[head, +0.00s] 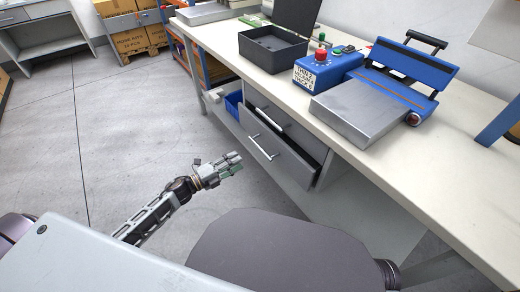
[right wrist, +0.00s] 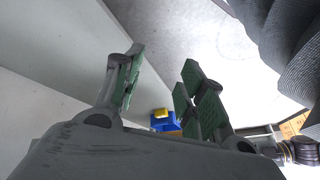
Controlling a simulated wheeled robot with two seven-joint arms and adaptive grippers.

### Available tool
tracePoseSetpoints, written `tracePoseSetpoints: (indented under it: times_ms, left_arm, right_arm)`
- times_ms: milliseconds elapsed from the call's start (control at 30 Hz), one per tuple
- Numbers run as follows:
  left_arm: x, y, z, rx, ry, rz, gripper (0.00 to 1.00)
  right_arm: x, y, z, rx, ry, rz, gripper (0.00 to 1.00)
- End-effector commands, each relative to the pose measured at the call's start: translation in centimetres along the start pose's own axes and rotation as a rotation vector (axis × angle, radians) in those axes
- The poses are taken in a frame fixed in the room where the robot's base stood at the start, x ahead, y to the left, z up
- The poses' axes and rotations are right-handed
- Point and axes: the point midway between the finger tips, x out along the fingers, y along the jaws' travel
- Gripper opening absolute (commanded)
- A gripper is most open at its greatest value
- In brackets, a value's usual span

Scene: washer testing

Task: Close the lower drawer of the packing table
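The packing table (head: 345,140) runs along the right of the head view, with two grey drawers under its top. The lower drawer (head: 260,150) is pulled out, with a pale bar handle and a dark gap showing behind its front. The upper drawer (head: 262,106) sits above and behind it. My left gripper (head: 234,163) is in front of and to the left of the lower drawer's front, apart from it; its finger opening is too small to judge. My right gripper (right wrist: 160,90) shows only in the right wrist view, its green-padded fingers apart with nothing between them.
On the table top are a black tray (head: 272,50), a blue control box (head: 325,68) with a red button, and a blue device with a metal plate (head: 360,108). A blue bin (head: 233,105) stands on the lower shelf beyond the drawers. Floor left of the table is clear.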

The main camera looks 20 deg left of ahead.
Motion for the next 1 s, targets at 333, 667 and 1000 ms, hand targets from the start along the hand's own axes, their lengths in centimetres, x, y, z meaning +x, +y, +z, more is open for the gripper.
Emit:
tracePoseSetpoints:
  times_ms: [333, 667, 1000]
  left_arm:
    - [3.0, 0.1, 0.0, -0.001, -0.001, -0.001, 0.35]
    - [5.8, 0.0, 0.0, 0.0, 0.001, -0.002, 0.35]
    - [8.6, 0.1, 0.0, 0.0, 0.0, -0.001, 0.35]
  right_arm:
    - [1.5, 0.0, 0.2, 0.009, 0.032, -0.012, 0.4]
    - [2.9, -0.1, 0.7, 0.022, 0.059, -0.027, 0.4]
    - [4.4, -0.2, 1.7, 0.035, 0.076, -0.038, 0.4]
